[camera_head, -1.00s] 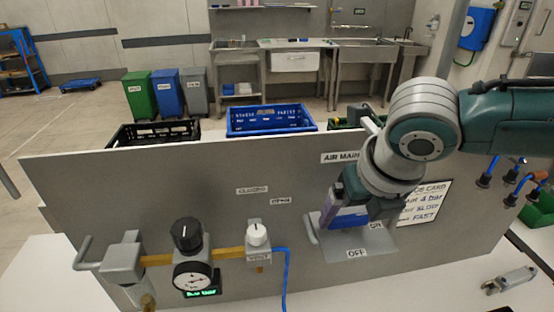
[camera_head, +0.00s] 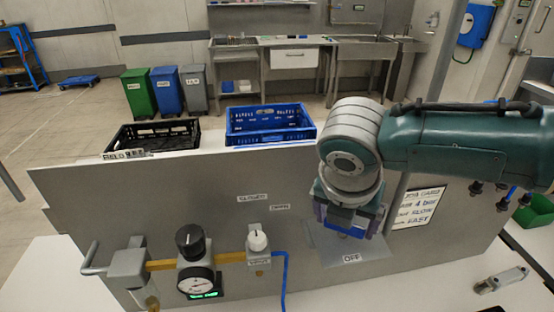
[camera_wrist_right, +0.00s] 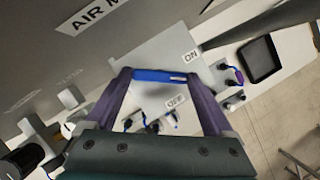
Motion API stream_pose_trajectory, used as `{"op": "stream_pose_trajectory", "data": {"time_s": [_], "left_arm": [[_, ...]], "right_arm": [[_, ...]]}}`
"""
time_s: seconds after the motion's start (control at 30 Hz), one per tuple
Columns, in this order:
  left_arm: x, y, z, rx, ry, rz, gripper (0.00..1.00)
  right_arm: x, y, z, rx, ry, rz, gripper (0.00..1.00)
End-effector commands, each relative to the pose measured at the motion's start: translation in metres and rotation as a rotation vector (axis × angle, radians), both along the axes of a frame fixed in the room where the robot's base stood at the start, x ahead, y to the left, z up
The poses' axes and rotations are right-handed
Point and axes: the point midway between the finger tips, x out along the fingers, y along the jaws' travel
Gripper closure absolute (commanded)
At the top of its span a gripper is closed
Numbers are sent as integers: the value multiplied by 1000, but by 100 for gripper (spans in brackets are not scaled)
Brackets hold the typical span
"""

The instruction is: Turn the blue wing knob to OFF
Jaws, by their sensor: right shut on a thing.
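The blue wing knob (camera_wrist_right: 160,76) is a flat blue bar on a light grey plate (camera_wrist_right: 158,48). In the right wrist view my right gripper (camera_wrist_right: 160,80) has its two purple fingers at the bar's ends, shut on it. A pale mark sits near the bar's right end, between the ON label (camera_wrist_right: 190,57) and the OFF label (camera_wrist_right: 175,101). In the head view the right gripper (camera_head: 349,220) covers most of the knob and hides ON; OFF (camera_head: 351,258) shows below it. My left gripper is not in view.
The knob plate is on a grey panel (camera_head: 150,190). To its left are a black knob (camera_head: 190,239), a gauge (camera_head: 196,283), a white knob (camera_head: 257,240) and a blue hose. Behind the panel stand a black crate (camera_head: 152,136) and a blue crate (camera_head: 270,125).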

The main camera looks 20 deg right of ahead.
Motion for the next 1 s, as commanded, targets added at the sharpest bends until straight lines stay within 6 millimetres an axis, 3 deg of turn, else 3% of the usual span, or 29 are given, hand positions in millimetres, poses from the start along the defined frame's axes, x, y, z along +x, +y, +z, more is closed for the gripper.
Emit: {"op": "stream_pose_trajectory", "data": {"time_s": [0.37, 1.0], "left_arm": [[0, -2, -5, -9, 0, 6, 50], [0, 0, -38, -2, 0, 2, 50]], "right_arm": [[3, 3, -1, 3, 0, -360, 68], [7, 2, -2, 0, 1, -862, 68]]}}
